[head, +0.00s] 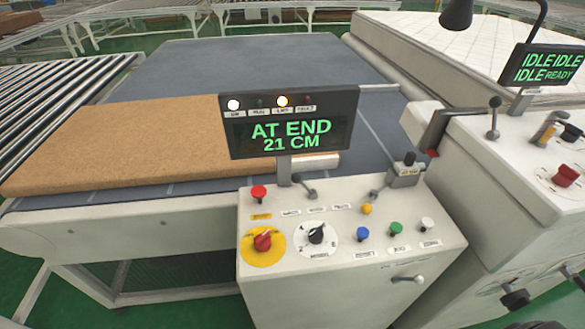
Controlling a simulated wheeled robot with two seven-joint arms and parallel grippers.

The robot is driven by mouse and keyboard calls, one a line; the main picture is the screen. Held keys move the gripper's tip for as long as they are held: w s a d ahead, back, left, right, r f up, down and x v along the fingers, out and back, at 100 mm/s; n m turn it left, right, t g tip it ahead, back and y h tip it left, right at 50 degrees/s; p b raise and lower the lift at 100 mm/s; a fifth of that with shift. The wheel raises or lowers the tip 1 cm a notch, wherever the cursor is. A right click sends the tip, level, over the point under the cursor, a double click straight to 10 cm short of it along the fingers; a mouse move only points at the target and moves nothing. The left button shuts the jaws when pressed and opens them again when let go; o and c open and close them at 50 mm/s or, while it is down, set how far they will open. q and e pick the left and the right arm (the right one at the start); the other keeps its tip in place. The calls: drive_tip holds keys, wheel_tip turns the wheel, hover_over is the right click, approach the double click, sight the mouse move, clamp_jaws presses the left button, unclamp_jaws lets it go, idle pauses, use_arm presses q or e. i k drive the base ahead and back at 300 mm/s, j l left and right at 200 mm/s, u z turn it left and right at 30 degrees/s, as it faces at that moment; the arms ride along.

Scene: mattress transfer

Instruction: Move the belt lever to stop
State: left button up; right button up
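A white control console (350,284) stands in the middle foreground. A short dark lever (306,187) rises from its top, behind a row of three small labels (316,209); their text is too small to read. The lever leans up and to the left. A second lever with a grey block (405,172) sits at the console's back right corner. I cannot tell for sure which is the belt lever. The display (289,124) reads "AT END 21 CM", with a white and an orange lamp lit above. Neither of my grippers is in view.
The console also carries a red button (259,193), red knob (263,240), black selector (317,234), and blue (363,234), green (396,229) and white buttons. A brown mattress slab (130,145) lies on the grey belt (240,60). A second console (530,160) reads "IDLE".

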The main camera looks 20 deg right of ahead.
sight(296, 178)
drive_tip(key=k+l+u, duration=0.1)
drive_tip(key=k+u, duration=0.2)
drive_tip(key=u, duration=0.2)
drive_tip(key=k+u, duration=0.25)
drive_tip(key=u, duration=0.25)
